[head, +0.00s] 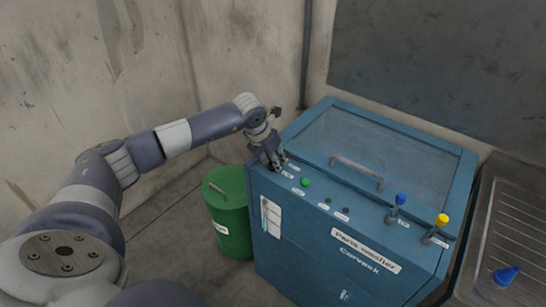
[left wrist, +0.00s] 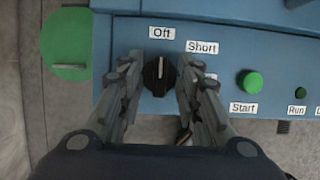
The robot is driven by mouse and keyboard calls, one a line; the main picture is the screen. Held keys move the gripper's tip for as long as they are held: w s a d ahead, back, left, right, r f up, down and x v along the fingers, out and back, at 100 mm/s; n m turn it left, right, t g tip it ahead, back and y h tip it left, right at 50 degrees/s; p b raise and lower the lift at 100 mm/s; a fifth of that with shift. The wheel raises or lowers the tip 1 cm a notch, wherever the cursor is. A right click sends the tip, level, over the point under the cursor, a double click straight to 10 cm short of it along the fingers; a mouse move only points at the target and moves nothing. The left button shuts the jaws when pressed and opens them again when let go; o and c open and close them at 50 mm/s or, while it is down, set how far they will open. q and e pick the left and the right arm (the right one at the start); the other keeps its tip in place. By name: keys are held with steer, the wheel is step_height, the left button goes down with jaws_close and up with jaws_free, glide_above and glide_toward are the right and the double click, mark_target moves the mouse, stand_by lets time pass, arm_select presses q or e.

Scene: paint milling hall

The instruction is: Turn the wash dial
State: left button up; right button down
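The black wash dial (left wrist: 159,75) sits on the blue front strip of the parts washer (head: 330,235). Its white pointer line points up toward the "Off" label (left wrist: 162,33); a "Short" label (left wrist: 202,47) is to its upper right. My left gripper (left wrist: 161,85) is over the dial, with one finger on each side of it. The fingers are apart, and small gaps seem to show between them and the dial. In the head view the left gripper (head: 272,160) hides the dial at the washer's left end. My right gripper is in neither view.
A green Start button (left wrist: 252,82) and a small Run lamp (left wrist: 300,93) are right of the dial. Blue (head: 398,204) and yellow (head: 440,222) handled valves stand further right. A green drum (head: 230,212) is left of the washer. The lid handle (head: 357,172) lies behind the panel.

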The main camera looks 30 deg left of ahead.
arm_select(q)
jaws_close()
